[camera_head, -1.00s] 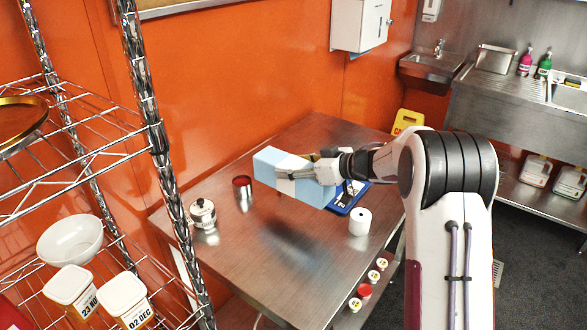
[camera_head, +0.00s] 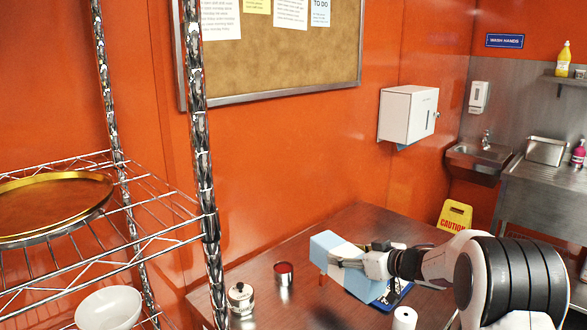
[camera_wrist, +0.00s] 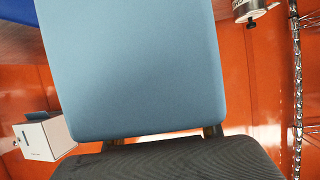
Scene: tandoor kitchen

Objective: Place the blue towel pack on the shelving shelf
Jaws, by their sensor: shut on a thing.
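The blue towel pack (camera_head: 334,243) is a light blue block with a white band, held above the steel table. My gripper (camera_head: 348,262) is shut on it, with fingers across its side. In the wrist view the towel pack (camera_wrist: 130,65) fills the upper middle, and the fingers show only as small dark bits at its lower edge. The wire shelving (camera_head: 150,240) stands at the left, apart from the pack. Its visible upper shelf carries a round brass tray (camera_head: 50,205), with bare wire to the tray's right.
A white bowl (camera_head: 108,308) sits on a lower shelf. A chrome post (camera_head: 203,150) stands at the shelf's right corner. A white dispenser (camera_head: 408,114) hangs on the wall.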

